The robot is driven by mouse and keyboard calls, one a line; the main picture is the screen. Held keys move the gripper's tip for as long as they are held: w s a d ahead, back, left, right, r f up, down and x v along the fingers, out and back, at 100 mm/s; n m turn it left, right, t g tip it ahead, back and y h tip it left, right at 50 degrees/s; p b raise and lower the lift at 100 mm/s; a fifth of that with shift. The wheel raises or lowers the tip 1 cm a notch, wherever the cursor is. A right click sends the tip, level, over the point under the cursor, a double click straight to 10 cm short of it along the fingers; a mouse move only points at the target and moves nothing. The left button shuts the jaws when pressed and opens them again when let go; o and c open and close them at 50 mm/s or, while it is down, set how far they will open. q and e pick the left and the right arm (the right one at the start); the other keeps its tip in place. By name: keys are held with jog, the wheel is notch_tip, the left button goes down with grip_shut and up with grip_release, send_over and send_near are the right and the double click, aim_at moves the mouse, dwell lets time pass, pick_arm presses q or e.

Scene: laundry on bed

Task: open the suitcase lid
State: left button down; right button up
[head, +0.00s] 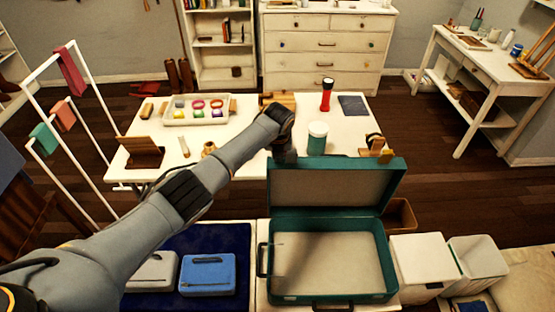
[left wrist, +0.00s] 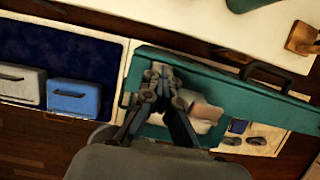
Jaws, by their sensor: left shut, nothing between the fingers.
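The teal suitcase (head: 332,262) lies with its mouth up at the lower centre of the head view. Its lid (head: 335,186) stands raised at the back, showing the pale lining, and the suitcase body looks empty. My left gripper (head: 285,154) points down at the lid's upper left edge; whether it touches the lid cannot be told. In the left wrist view the left gripper's fingers (left wrist: 160,74) are together and empty, over the teal suitcase (left wrist: 240,92). My right gripper is not in view.
A white table (head: 235,165) behind the lid holds a tray (head: 196,111), a red flashlight (head: 327,95) and a green jar (head: 317,138). Blue (head: 207,274) and grey (head: 152,271) cases lie left of the suitcase. White bins (head: 424,262) stand right.

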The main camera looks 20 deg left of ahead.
pick_arm(q)
jog(key=shift+s+a+f, duration=0.1)
jog(key=shift+f, duration=0.4)
jog(key=shift+r, duration=0.5)
jog(key=v, duration=1.2)
jog(key=s+d+f+n+h, duration=0.1)
jog(key=s+d+f+n, duration=0.2)
jog(key=s+f+n, duration=0.55)
jog(key=s+d+f+n+h, duration=0.25)
jog(key=s+f+n, duration=0.25)
jog(key=s, duration=0.6)
jog(key=s+a+n+y, duration=0.1)
jog(key=s+a+n, duration=0.3)
jog(key=s+n, duration=0.55)
jog(key=s+a+n+y, duration=0.1)
jog(key=s+a+n, duration=0.4)
jog(key=s+n, duration=0.45)
jog(key=s+f+m+g+b, duration=0.2)
jog(key=s+f, duration=0.1)
jog(key=f, duration=2.5)
jog(key=s+a+f+b, duration=0.1)
jog(key=s+a+f, duration=0.1)
jog(key=s+f, duration=1.4)
jog(key=shift+s+a+f+g+b, duration=0.3)
jog(key=shift+f+g, duration=0.1)
jog(key=shift+f, duration=0.25)
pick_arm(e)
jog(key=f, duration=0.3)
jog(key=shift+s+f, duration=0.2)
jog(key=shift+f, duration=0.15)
